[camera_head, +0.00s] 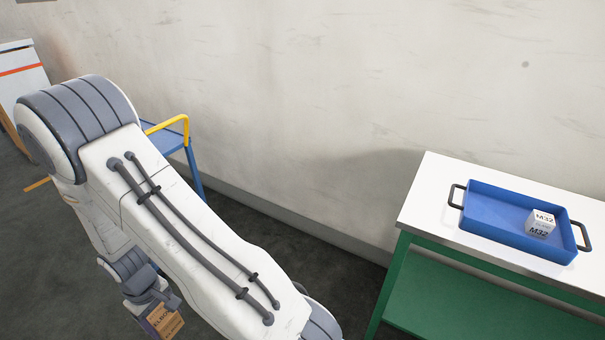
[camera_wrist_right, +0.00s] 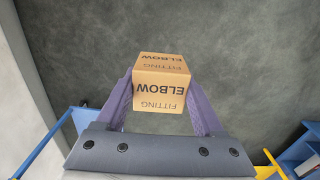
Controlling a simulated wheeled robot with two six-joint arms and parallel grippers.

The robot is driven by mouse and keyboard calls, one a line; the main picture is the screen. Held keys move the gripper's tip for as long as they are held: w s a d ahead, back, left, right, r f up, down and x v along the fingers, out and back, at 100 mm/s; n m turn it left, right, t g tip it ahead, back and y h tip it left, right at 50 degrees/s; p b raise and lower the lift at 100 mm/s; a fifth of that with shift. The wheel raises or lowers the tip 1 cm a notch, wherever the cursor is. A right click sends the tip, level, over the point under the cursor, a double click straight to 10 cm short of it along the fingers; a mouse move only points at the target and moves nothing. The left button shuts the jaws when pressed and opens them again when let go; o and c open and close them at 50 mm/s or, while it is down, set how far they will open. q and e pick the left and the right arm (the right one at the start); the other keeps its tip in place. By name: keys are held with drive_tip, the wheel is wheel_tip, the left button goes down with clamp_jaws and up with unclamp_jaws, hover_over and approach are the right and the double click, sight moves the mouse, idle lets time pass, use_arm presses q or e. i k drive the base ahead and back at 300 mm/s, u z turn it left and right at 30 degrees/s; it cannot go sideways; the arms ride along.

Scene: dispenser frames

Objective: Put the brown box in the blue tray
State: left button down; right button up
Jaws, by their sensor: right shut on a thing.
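The brown box (camera_head: 167,324) hangs low at the bottom left of the head view. My right gripper (camera_head: 152,307) is shut on it, and my arm covers much of the view there. In the right wrist view the box (camera_wrist_right: 160,85), printed ELBOW FITTING, sits between the purple fingers of my right gripper (camera_wrist_right: 160,106), above the dark floor. The blue tray (camera_head: 486,222) has two black handles and lies on the white tabletop at the right, well away from the box. My left gripper is not in view.
A white box marked M32 (camera_head: 540,223) stands in the tray's right part; its left part is clear. The white table (camera_head: 428,190) has a green lower shelf (camera_head: 440,300). A blue cart (camera_head: 166,140) with a yellow handle stands behind my arm, near the wall.

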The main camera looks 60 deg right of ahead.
sight(486, 216)
drive_tip(key=k, duration=1.45)
drive_tip(key=z, duration=0.75)
